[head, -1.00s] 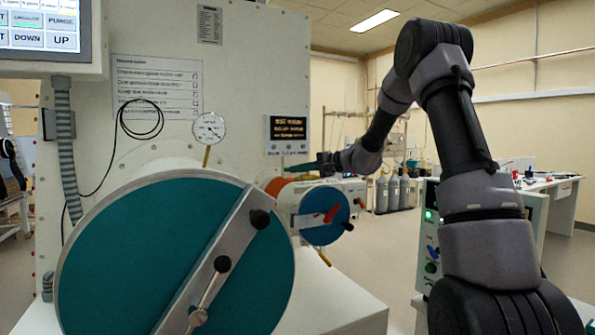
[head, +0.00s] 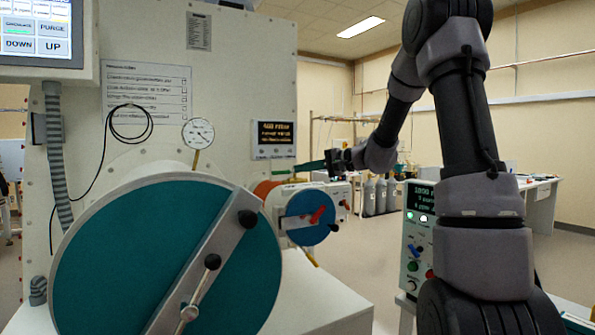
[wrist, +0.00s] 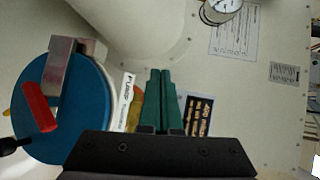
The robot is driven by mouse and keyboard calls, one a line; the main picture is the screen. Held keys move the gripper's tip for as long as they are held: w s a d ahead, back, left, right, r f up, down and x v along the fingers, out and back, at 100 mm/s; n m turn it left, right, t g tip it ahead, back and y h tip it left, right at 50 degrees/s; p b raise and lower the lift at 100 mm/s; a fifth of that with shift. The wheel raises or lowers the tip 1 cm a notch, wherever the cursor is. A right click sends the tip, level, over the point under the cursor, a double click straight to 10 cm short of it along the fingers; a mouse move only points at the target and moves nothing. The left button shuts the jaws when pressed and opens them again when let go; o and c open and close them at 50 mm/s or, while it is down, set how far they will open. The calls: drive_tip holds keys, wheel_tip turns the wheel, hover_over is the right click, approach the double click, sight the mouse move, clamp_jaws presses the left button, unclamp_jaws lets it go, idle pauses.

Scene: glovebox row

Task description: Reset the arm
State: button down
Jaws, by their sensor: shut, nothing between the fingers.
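My gripper (head: 312,165) is in front of the glovebox wall, above the small blue port door, with its green fingers pointing left in the head view. In the wrist view the two green fingers (wrist: 160,98) lie side by side, closed together with nothing between them. The fingers appear apart from the wall, though the exact gap cannot be told.
A large teal round door (head: 165,260) with a clamp bar fills the lower left. The small blue door (head: 310,218) with a red handle sits below my gripper. A gauge (head: 198,133), a display (head: 274,138) and a control box (head: 418,240) are nearby.

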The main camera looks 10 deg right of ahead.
drive_tip(key=shift+s+d, duration=0.1)
drive_tip(key=shift+s, duration=0.15)
drive_tip(key=s+a+r+n+g+h, duration=0.1)
drive_tip(key=s+a+n+g+h, duration=0.25)
drive_tip(key=s, duration=1.25)
drive_tip(key=s+d+t+h, duration=0.1)
drive_tip(key=s+d+h, duration=0.2)
drive_tip(key=s, duration=0.5)
drive_tip(key=s+d+f+h, duration=0.1)
drive_tip(key=s+d+h, duration=0.3)
drive_tip(key=s+d, duration=0.2)
drive_tip(key=s, duration=0.2)
drive_tip(key=shift+s+f+m+t, duration=0.15)
drive_tip(key=shift+s+m+t, duration=0.2)
drive_tip(key=shift+s, duration=0.05)
drive_tip(key=shift+h, duration=0.25)
idle(3.9)
